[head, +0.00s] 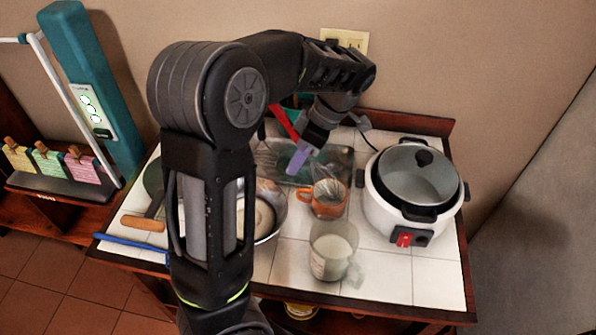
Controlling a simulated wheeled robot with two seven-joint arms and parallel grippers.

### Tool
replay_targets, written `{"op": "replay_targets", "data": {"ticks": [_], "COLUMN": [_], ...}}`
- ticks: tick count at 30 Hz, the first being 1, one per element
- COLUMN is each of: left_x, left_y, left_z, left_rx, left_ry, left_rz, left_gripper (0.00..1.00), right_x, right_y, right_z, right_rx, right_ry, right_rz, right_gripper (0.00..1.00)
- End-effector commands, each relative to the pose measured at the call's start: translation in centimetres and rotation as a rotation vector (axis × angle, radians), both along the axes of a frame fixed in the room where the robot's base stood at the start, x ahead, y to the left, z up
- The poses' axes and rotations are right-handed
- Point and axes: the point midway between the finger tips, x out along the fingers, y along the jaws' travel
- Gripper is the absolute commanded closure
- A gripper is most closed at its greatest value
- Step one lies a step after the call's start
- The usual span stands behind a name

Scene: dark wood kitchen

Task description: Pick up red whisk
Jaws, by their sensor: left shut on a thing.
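The red whisk shows as a red handle (284,123) that slants behind my left gripper, at the back of the tiled table. Its wire end is hard to make out. My left arm comes over the table from the front and bends down at the back. My left gripper (300,157) points down and is shut on the red whisk, above a glass dish (338,160). The gripper hides part of the handle, and the exact contact is hidden. My right gripper is not in view.
An orange mug (326,211) and a glass measuring jug (332,252) stand in front of the gripper. A white cooker with a glass lid (412,172) stands at the right. A metal bowl (268,218) and a wooden-handled tool (143,223) are left. A wall is behind.

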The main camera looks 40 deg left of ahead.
Motion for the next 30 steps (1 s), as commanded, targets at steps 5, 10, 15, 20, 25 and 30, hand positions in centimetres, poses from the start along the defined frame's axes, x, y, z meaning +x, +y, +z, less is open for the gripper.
{"op": "replay_targets", "data": {"ticks": [5,10,15,20,25,30], "left_x": [0.0,0.0,0.0,0.0,0.0,0.0], "left_y": [0.0,0.0,0.0,0.0,0.0,0.0], "left_z": [4.3,5.9,6.2,6.0,6.0,6.0], "left_rx": [0.002,0.0,0.0,0.0,0.0,0.0], "left_ry": [-0.001,0.0,0.0,0.0,0.0,0.0], "left_rz": [0.0,0.0,0.001,0.001,0.001,0.001], "left_gripper": [1.0,1.0,1.0,1.0,1.0,1.0], "right_x": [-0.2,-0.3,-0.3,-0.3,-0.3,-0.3], "right_y": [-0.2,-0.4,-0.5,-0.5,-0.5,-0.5], "right_z": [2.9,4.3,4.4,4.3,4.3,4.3], "right_rx": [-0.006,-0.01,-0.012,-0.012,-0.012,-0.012], "right_ry": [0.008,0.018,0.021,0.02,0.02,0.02], "right_rz": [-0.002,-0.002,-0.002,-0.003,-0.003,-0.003], "right_gripper": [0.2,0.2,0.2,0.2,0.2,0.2]}}
